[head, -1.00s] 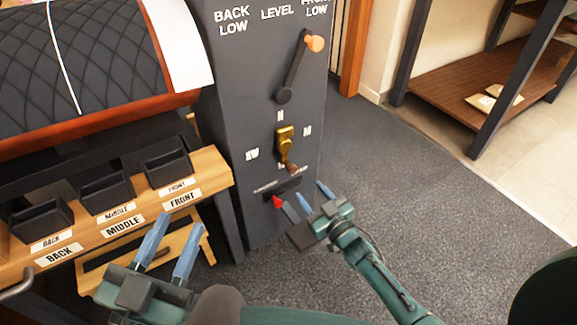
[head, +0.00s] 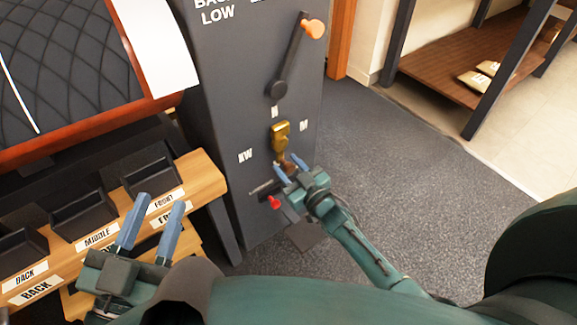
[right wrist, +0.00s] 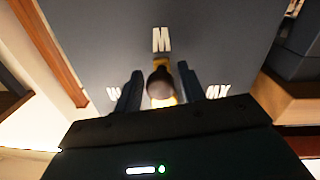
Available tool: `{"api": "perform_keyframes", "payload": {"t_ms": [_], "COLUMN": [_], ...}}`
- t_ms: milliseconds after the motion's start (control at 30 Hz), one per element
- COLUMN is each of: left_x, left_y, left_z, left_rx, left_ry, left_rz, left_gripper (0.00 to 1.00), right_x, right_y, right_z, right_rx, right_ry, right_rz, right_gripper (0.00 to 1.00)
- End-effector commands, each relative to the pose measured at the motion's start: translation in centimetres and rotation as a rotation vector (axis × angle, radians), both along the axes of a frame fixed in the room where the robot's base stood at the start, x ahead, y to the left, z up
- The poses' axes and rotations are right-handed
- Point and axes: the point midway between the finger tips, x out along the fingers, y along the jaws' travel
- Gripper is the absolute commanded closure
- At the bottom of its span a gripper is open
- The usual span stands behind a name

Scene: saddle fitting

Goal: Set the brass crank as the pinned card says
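The brass crank (head: 280,133) is on the front of the dark grey column, its arm hanging down to a brown knob (right wrist: 160,82). Narrow gaps seem to show between fingers and knob. My left gripper (head: 160,201) is open and empty in front of the wooden rack. No card text is readable.
A long lever with an orange knob (head: 314,29) sits above the crank. A red-tipped part (head: 274,203) sits at a slot below it. Labelled dark bins (head: 83,213) stand on the wooden rack at left. A white sheet (head: 160,45) hangs by the quilted pad. Carpet at right is clear.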

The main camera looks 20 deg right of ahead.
Motion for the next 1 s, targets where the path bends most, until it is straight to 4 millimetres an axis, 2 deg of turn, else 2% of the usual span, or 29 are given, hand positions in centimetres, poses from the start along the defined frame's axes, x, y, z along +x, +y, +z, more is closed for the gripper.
{"api": "perform_keyframes", "payload": {"t_ms": [67, 467, 1000], "left_x": [-0.02, -0.04, 0.01], "left_y": [-0.01, 0.00, 0.18], "left_z": [0.02, -0.01, 0.36], "left_rx": [0.000, 0.002, 0.016], "left_ry": [0.000, -0.001, -0.003], "left_rz": [-0.001, -0.002, 0.006], "left_gripper": [0.64, 0.64, 0.64], "right_x": [0.00, 0.01, 0.00], "right_y": [0.01, -0.01, 0.13], "right_z": [0.01, 0.00, 0.21], "right_rx": [0.000, 0.000, 0.060], "right_ry": [0.000, 0.000, 0.022], "right_rz": [0.000, 0.000, -0.001], "right_gripper": [0.67, 1.00, 1.00]}}
